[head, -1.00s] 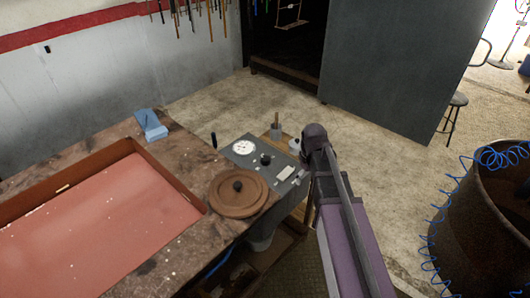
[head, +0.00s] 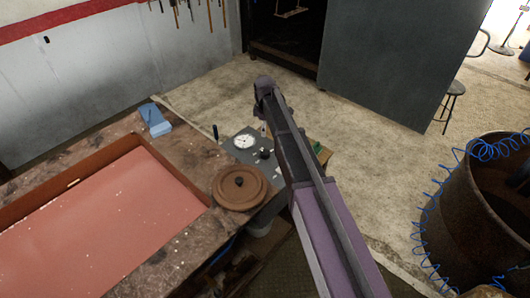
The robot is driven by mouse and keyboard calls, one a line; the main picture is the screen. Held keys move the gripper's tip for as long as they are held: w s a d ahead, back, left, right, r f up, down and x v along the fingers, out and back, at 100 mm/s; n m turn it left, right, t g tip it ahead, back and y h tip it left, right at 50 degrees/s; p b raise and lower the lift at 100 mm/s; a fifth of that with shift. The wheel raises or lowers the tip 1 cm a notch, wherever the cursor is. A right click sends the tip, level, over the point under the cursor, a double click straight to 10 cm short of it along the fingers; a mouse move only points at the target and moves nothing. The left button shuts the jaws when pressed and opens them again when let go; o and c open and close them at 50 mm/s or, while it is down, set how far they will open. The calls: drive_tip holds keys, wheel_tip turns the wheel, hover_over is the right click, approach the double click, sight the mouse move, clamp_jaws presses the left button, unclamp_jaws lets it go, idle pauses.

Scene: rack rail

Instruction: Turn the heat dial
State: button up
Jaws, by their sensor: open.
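The knob's pointer is too small to read. My arm comes up from the bottom right and covers the panel's right side. My gripper does not show; the arm seems to hide it, so I cannot tell how far it is from the knob.
A round brown lid (head: 240,190) with a dark knob lies in front of the panel. A black upright handle (head: 215,131) stands at the panel's left. A workbench (head: 190,158) with a red-floored tray fills the left. A rusty drum (head: 465,225) with blue coiled hose stands right.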

sight(265, 152)
drive_tip(key=shift+f, duration=0.1)
wheel_tip(265, 152, down, 14)
drive_tip(key=b, duration=1.3)
drive_tip(key=shift+r+b, duration=0.2)
drive_tip(key=shift+b, duration=0.2)
drive_tip(key=c, duration=1.2)
